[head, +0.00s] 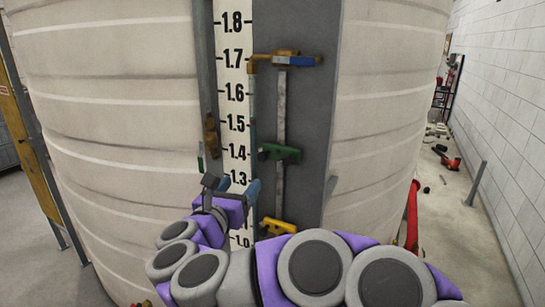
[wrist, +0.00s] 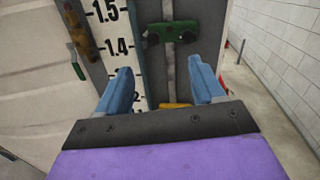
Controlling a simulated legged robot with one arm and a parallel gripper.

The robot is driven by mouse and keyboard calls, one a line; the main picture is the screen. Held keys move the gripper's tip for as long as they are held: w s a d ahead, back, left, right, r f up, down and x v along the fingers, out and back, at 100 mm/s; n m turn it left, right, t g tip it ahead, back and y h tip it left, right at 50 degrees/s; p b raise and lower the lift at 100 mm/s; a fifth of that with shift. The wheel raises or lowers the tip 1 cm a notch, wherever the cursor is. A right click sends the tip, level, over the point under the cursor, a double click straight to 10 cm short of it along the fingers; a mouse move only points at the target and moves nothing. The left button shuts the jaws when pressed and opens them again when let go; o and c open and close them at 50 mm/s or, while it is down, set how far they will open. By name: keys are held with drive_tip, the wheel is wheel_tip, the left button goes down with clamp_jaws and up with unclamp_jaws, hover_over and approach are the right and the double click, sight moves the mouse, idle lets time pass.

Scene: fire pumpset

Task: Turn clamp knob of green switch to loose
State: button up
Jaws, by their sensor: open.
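The green switch (head: 281,153) sits on a vertical metal rod on the grey panel, right of the white level scale, near the 1.4 mark. Its dark clamp knob (head: 262,154) is at its left end. In the wrist view the green switch (wrist: 173,30) is at the top, with the dark knob (wrist: 152,39) at its left. My gripper (head: 232,187) is below and left of the switch in the head view, in front of the scale. In the wrist view my gripper (wrist: 160,75) has its blue fingers apart with nothing between them, and the switch lies beyond the fingertips.
A blue switch (head: 299,61) is high on the rod and a yellow one (head: 279,227) is low. The scale (head: 235,100) and a brass fitting (head: 210,132) stand left. A large ribbed tank (head: 110,110) surrounds the panel. A red pipe (head: 412,215) stands right.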

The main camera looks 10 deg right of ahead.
drive_tip(key=s+d+m+g+h, duration=0.1)
drive_tip(key=s+d+m+h, duration=0.1)
drive_tip(key=d, duration=0.1)
approach(286, 161)
drive_tip(key=p+x, duration=0.1)
drive_tip(key=x, duration=0.7)
drive_tip(key=shift+s+d, duration=0.15)
drive_tip(key=shift+d, duration=0.1)
drive_tip(key=shift+w, duration=0.35)
drive_tip(key=shift+a, duration=0.4)
drive_tip(key=shift+d, duration=0.45)
drive_tip(key=c, duration=0.5)
drive_tip(key=shift+a, duration=0.1)
drive_tip(key=c, duration=0.6)
drive_tip(key=shift+o, duration=0.2)
